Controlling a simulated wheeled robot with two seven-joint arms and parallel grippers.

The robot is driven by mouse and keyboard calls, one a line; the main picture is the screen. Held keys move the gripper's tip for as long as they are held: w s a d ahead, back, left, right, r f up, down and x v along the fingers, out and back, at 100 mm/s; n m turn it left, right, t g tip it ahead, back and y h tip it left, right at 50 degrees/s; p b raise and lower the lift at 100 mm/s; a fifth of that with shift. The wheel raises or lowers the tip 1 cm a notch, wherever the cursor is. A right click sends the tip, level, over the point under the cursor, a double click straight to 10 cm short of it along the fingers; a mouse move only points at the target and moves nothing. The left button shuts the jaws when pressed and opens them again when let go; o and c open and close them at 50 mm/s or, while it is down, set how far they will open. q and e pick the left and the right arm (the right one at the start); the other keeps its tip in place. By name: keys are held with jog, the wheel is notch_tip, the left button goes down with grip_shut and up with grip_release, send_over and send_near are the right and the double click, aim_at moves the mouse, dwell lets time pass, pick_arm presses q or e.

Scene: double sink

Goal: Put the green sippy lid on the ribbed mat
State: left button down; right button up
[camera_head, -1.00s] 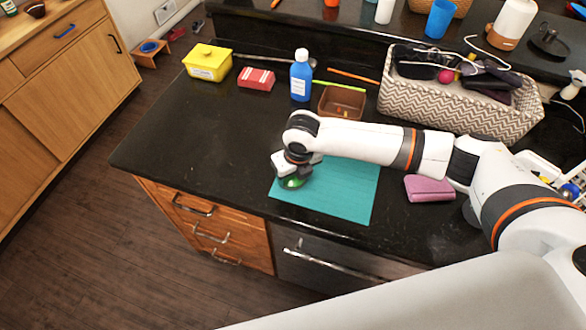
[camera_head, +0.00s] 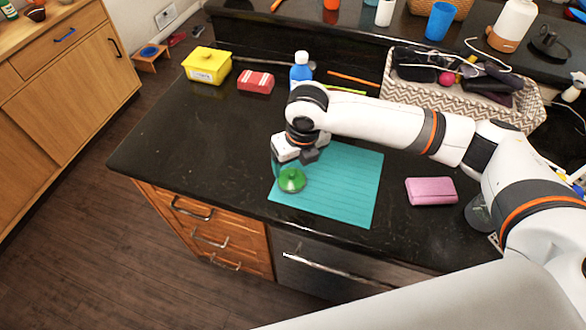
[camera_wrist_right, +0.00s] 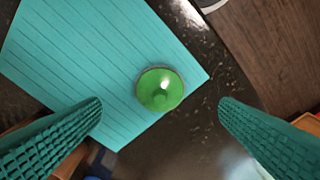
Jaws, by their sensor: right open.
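The green sippy lid (camera_head: 291,180) lies on the teal ribbed mat (camera_head: 345,190), near the mat's left front corner. In the right wrist view the lid (camera_wrist_right: 160,89) rests on the ribbed mat (camera_wrist_right: 85,45) close to its corner, spout side up. My right gripper (camera_head: 296,164) is above and just behind the lid, apart from it. In the right wrist view its two teal ridged fingers (camera_wrist_right: 160,125) are spread wide with nothing between them. My left gripper is not in view.
A pink sponge-like block (camera_head: 431,191) lies right of the mat. Behind stand a yellow box (camera_head: 207,66), a red-and-white packet (camera_head: 256,81), a blue bottle (camera_head: 301,70) and a patterned basket (camera_head: 450,103). The counter left of the mat is clear.

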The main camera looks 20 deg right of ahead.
jog(key=shift+s+r, duration=0.15)
jog(key=shift+r, duration=0.9)
jog(key=shift+s+r, duration=0.15)
jog(key=shift+r, duration=0.85)
